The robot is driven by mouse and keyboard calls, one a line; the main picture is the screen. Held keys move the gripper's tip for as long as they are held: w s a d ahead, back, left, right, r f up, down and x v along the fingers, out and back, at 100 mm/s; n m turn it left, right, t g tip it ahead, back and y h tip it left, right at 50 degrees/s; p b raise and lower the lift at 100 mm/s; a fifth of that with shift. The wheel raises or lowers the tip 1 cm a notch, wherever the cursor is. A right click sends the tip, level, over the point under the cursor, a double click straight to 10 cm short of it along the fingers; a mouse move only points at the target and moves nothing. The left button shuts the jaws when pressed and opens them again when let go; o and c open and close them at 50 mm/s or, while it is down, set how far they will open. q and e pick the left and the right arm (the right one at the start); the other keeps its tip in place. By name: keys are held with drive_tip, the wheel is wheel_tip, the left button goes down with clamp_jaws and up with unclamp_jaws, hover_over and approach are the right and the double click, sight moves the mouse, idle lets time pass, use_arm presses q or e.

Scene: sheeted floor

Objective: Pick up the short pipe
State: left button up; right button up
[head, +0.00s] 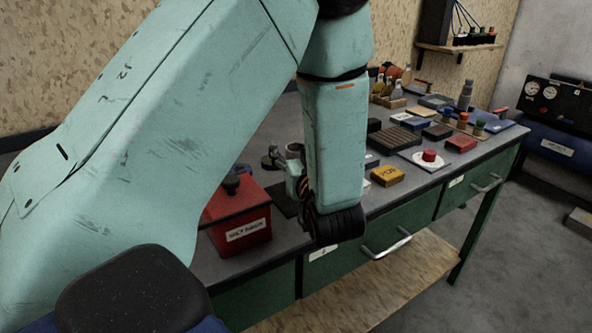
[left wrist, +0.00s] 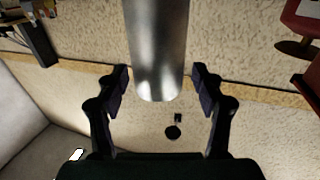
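A shiny bare-metal pipe (left wrist: 158,45) comes down from the top of the left wrist view, its rounded lower end between my left gripper's fingers. My left gripper (left wrist: 160,78) is open, one black finger on each side of the pipe. A narrow gap shows between each fingertip and the metal, so the fingers do not look closed on it. I cannot tell from this view whether it is the short pipe or what holds it. In the head view my left arm hides the gripper and the pipe. My right gripper is not in view.
A grey-topped workbench (head: 285,115) with green drawers runs along the chipboard wall. A red labelled box (head: 238,215) stands close beside my left arm. A yellow box (head: 387,176), a red button (head: 429,156) and several small parts crowd the bench top.

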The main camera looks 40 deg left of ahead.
use_arm(q)
drive_tip(key=shift+w+d, duration=0.1)
drive_tip(key=shift+d, duration=0.05)
drive_tip(key=c, duration=0.7)
clamp_jaws()
